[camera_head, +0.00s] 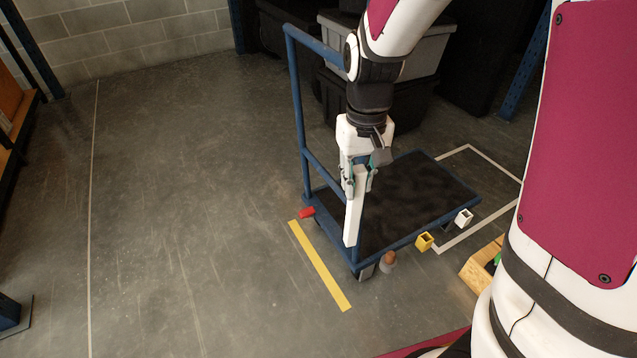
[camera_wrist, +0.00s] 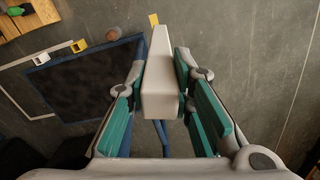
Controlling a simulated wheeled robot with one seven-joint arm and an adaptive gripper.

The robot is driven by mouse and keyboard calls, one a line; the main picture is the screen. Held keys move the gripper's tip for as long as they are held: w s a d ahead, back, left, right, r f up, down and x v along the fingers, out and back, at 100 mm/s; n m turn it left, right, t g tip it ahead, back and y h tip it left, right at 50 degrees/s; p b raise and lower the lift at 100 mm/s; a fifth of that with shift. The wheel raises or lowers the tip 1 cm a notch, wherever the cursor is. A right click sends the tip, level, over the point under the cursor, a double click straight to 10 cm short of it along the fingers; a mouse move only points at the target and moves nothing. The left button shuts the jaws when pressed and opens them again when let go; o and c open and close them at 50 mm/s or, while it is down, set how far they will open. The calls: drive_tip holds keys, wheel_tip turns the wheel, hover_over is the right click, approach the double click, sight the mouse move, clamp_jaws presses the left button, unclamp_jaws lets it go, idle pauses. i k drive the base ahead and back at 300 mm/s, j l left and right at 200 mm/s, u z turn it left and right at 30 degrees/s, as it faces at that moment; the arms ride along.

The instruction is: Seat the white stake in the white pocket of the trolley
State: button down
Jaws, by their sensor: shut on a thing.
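My gripper (camera_head: 358,178) is shut on the white stake (camera_head: 353,215) and holds it upright, in front of the trolley's left part. The wrist view shows the stake (camera_wrist: 160,85) between the teal-padded fingers (camera_wrist: 162,70). The trolley (camera_head: 415,190) has a dark deck, blue frame and blue handle at its left end. The white pocket (camera_head: 464,217) is an open square socket on its near edge, at the right. It also shows in the wrist view (camera_wrist: 41,59), left of the stake and apart from it.
A yellow pocket (camera_head: 424,241) is on the same edge, left of the white one. A red part (camera_head: 307,212) is at the handle end. A brown rounded object (camera_head: 388,261) stands by the near edge. A wooden crate (camera_head: 482,265) is at right. Floor at left is clear.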

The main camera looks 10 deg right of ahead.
sight(467, 214)
drive_tip(key=i+z, duration=0.15)
drive_tip(key=z, duration=1.5)
drive_tip(key=i+j+z, duration=0.2)
drive_tip(key=i+j, duration=0.5)
drive_tip(key=j, duration=0.15)
